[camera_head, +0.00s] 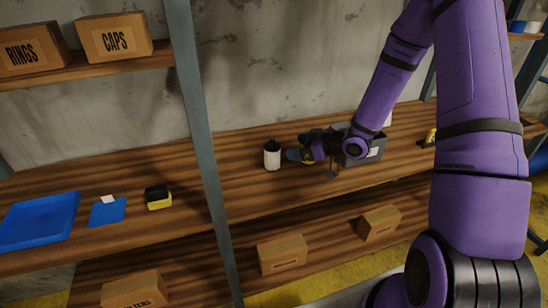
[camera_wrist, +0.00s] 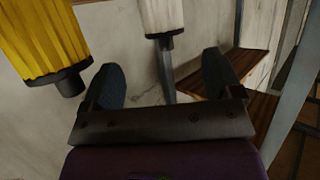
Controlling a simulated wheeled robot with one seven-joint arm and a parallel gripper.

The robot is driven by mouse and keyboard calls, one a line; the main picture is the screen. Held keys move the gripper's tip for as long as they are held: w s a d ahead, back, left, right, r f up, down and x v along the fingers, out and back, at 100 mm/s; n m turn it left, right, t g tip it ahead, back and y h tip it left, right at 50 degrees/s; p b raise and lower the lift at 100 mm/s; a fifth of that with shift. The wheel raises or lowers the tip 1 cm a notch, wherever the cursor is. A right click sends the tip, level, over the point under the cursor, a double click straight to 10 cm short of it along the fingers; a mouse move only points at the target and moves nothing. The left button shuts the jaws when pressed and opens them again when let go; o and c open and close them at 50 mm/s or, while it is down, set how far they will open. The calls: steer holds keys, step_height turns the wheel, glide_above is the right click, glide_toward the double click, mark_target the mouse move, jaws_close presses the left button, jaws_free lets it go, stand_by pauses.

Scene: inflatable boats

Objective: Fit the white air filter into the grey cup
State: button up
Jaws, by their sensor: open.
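The white air filter (camera_head: 272,160), a white cylinder with a dark top, stands on the wooden shelf in the head view. In the wrist view the white filter (camera_wrist: 161,15) shows its dark ring at the top centre, beyond the fingertips. My gripper (camera_head: 290,155) is just right of it in the head view. In the wrist view my gripper (camera_wrist: 162,78) is open, with two dark fingers apart and nothing between them. I cannot make out the grey cup for certain in either view.
A yellow pleated filter (camera_wrist: 45,40) is beside my left-hand finger in the wrist view. A grey box (camera_head: 376,152) stands behind my arm. A shelf post (camera_head: 200,110) rises left of the filter. A yellow-black block (camera_head: 158,198) and blue tray (camera_head: 40,222) lie further left.

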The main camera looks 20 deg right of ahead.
mark_target(275, 147)
steer(key=x, duration=0.4)
steer(key=shift+a, duration=0.1)
steer(key=shift+r+x, duration=0.2)
steer(key=shift+x, duration=2.5)
steer(key=shift+a, duration=0.15)
steer(key=c, duration=1.1)
steer(key=shift+r, duration=0.1)
